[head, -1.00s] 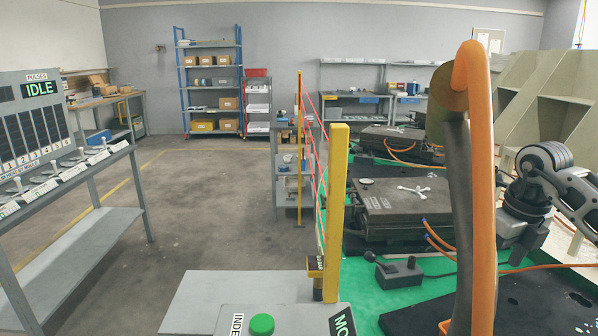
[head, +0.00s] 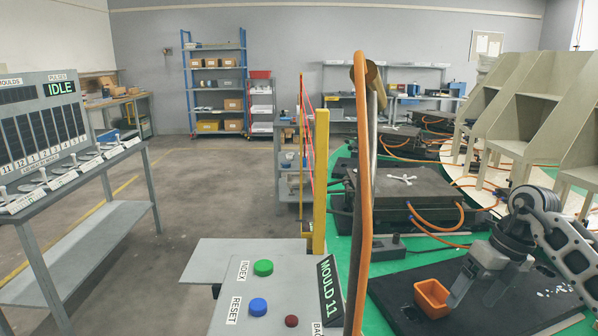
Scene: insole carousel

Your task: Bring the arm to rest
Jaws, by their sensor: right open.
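My right arm comes in from the right edge, and its right gripper (head: 474,292) points down over a black plate (head: 405,306). It is open. A grey finger is just right of a small orange open box (head: 432,298); I cannot tell whether they touch. The other finger is hard to make out. The box stands on the black plate, and small pale bits lie on the plate to the right. My left gripper is not in view.
A control panel (head: 285,285) with green, blue and red buttons stands in front. An orange hose (head: 363,180) and a yellow post (head: 320,180) rise beside it. Grey moulds (head: 400,190) lie on the green carousel. A rack (head: 110,150) reading IDLE stands left; floor between is clear.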

